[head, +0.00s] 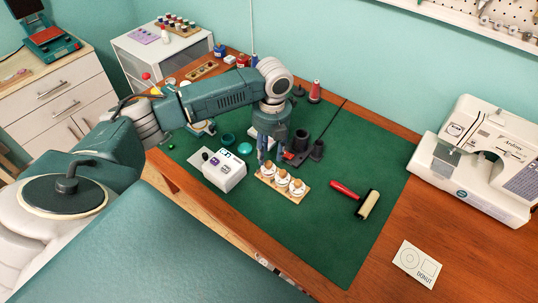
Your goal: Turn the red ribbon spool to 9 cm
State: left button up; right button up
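I cannot make out for certain which thing is the red ribbon spool. A red cone-shaped spool (316,91) stands upright at the back of the green mat (330,243). A wooden board (267,178) with several round white pieces lies on the mat. My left gripper (271,158) points down just behind this board; its two fingers look apart, with nothing seen between them. A small red part (288,156) shows beside the fingers, partly hidden. A white box (224,170) with dark markings on its top sits left of the board. My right gripper is not in view.
Dark cylinders (300,141) stand close right of my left gripper. A roller with a red handle (345,189) lies to the right. A sewing machine (483,155) stands far right. The front right of the mat is clear.

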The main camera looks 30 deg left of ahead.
aim_at(269, 163)
pick_arm(q)
notch_tip(269, 163, down, 4)
jog(key=shift+r, duration=0.2)
jog(key=shift+a+f, duration=0.1)
jog(key=shift+f, duration=0.3)
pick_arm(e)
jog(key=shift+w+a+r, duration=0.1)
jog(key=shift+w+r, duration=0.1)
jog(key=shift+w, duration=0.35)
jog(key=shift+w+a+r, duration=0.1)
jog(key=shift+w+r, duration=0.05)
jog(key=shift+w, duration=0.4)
pick_arm(q)
jog(key=shift+c, duration=0.5)
grip_shut()
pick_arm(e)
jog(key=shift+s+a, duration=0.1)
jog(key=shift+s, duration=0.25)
